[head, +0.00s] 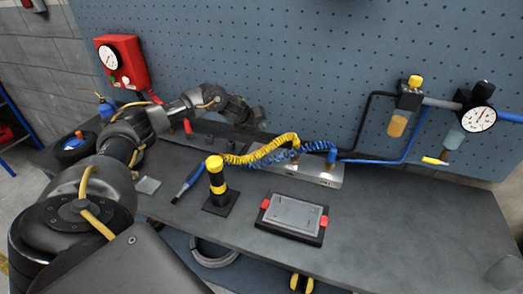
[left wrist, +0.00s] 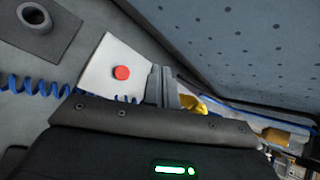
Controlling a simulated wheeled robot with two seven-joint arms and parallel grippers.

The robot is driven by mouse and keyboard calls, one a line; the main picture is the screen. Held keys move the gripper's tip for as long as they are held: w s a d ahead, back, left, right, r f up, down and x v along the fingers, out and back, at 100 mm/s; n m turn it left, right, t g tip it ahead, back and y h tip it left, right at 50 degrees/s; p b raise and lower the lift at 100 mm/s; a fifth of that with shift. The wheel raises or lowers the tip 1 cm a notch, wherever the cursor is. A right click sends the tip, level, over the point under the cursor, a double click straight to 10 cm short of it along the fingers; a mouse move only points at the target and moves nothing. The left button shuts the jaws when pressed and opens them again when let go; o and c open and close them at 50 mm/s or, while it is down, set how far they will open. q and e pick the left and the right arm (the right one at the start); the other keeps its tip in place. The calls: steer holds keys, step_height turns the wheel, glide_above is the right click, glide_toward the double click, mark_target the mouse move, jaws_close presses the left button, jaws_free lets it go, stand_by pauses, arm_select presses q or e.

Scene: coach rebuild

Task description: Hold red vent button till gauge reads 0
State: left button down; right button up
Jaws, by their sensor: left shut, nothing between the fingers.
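In the left wrist view a round red button (left wrist: 122,73) sits on a pale metal block (left wrist: 100,68). My left gripper (left wrist: 160,70) is shut and empty, its fingers just right of the button in that view, with a gap between them in the picture. In the head view my left gripper (head: 258,118) is over the back of the bench, near the wall panel. My right gripper is not in view.
Yellow and blue coiled hoses (head: 263,153) cross the block. A black-and-yellow post (head: 216,178) and a grey tray with red clips (head: 292,213) stand in front. The bench's right side is clear.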

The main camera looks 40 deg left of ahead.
arm_select(q)
steer(key=b, duration=0.6)
glide_above(260, 151)
step_height(260, 151, down, 8)
steer(key=shift+r, duration=0.25)
steer(key=shift+w+f+b, duration=0.1)
steer(key=shift+f+b, duration=0.3)
steer(key=shift+f, duration=0.25)
stand_by(1.0)
steer(key=shift+f, duration=0.4)
steer(key=shift+f+b, duration=0.6)
steer(key=shift+b, duration=0.1)
stand_by(0.5)
stand_by(2.9)
steer(key=shift+r+p, duration=0.85)
steer(key=shift+r, duration=0.2)
